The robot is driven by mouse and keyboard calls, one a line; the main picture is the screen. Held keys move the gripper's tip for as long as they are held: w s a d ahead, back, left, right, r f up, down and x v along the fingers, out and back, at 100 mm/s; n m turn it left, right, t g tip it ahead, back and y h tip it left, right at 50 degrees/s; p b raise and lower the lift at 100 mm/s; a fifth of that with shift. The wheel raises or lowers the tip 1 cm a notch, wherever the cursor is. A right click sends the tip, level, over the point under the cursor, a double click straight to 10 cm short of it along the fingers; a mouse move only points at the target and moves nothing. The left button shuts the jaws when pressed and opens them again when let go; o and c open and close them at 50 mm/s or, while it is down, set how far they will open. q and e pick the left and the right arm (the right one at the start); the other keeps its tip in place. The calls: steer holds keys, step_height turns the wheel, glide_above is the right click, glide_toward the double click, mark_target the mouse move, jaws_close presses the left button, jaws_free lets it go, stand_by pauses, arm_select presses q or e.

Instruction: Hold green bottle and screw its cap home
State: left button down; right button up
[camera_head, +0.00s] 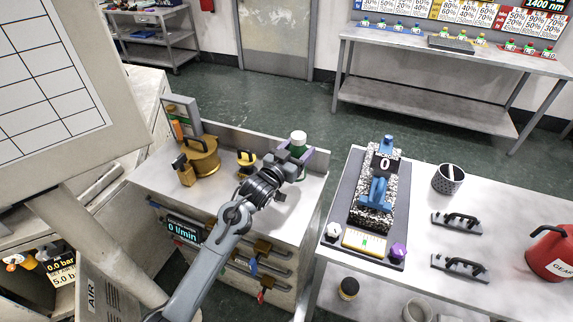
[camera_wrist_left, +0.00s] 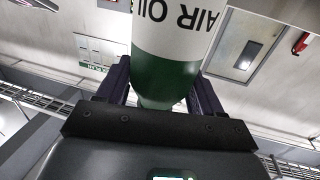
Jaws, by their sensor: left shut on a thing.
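The green bottle (camera_head: 296,149) stands near the back right corner of the cabinet top, with a white part (camera_head: 298,136) at its top; I cannot tell how a cap sits on it. My left gripper (camera_head: 301,161) reaches it from the front and is shut on it, its purple fingers on either side. In the left wrist view the bottle (camera_wrist_left: 168,75) fills the upper middle, green with a white label reading "AIR OIL" upside down. It sits between the fingers of the left gripper (camera_wrist_left: 163,92). My right gripper is in neither view.
A brass pot (camera_head: 202,157) and a smaller yellow item (camera_head: 246,158) stand left of the bottle on the cabinet (camera_head: 155,178). The right bench (camera_head: 480,205) carries a dark mat with a blue fixture (camera_head: 378,190), a perforated cup (camera_head: 448,179), two black handles and a red can (camera_head: 551,254).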

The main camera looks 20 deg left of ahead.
arm_select(q)
steer(key=a+f, duration=0.1)
steer(key=a, duration=0.1)
steer(key=w+a+f, duration=0.1)
steer(key=a, duration=0.1)
steer(key=shift+w+f+b, duration=0.2)
steer(key=shift+b, duration=0.2)
steer(key=shift+f, duration=0.1)
steer(key=shift+f+b, duration=0.75)
steer(key=shift+f, duration=1.15)
steer(key=shift+f, duration=0.1)
steer(key=shift+c, duration=0.8)
jaws_free()
steer(key=shift+f, duration=0.1)
steer(key=p+v, duration=0.3)
steer(key=v, duration=0.9)
